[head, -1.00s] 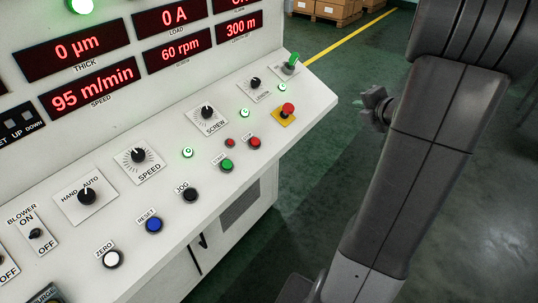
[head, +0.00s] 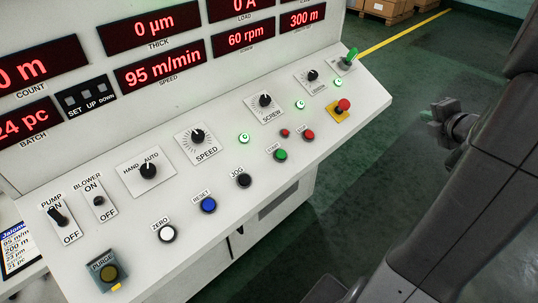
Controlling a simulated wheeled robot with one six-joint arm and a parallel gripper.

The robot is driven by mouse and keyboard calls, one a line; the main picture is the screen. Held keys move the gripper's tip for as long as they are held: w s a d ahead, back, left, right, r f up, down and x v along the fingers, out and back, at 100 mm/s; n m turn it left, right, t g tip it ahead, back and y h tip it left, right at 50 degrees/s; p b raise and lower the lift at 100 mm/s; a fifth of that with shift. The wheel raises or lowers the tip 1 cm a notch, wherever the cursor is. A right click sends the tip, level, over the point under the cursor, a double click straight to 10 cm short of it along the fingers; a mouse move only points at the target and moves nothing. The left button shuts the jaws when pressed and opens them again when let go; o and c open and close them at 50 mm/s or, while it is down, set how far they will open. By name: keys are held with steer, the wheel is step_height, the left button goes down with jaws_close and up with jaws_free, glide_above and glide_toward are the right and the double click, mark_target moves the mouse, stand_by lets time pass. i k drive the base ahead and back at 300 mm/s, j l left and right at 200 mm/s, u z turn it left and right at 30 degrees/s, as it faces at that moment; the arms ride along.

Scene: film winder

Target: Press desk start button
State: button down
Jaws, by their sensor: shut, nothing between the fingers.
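The green start button (head: 280,155) sits on the sloped white desk panel (head: 226,178), under a small label that reads START. A red button (head: 308,135) is just to its right, and a smaller red one (head: 284,133) is above it. The black JOG button (head: 243,180) is to its lower left. My arm stands at the right side of the head view, apart from the desk. My gripper's fingers do not show in this view.
Blue RESET (head: 208,205) and white ZERO (head: 167,233) buttons lie along the front edge. Green floor (head: 400,100) right of the desk is open.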

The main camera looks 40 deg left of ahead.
mark_target(281, 154)
steer(key=k+j, duration=1)
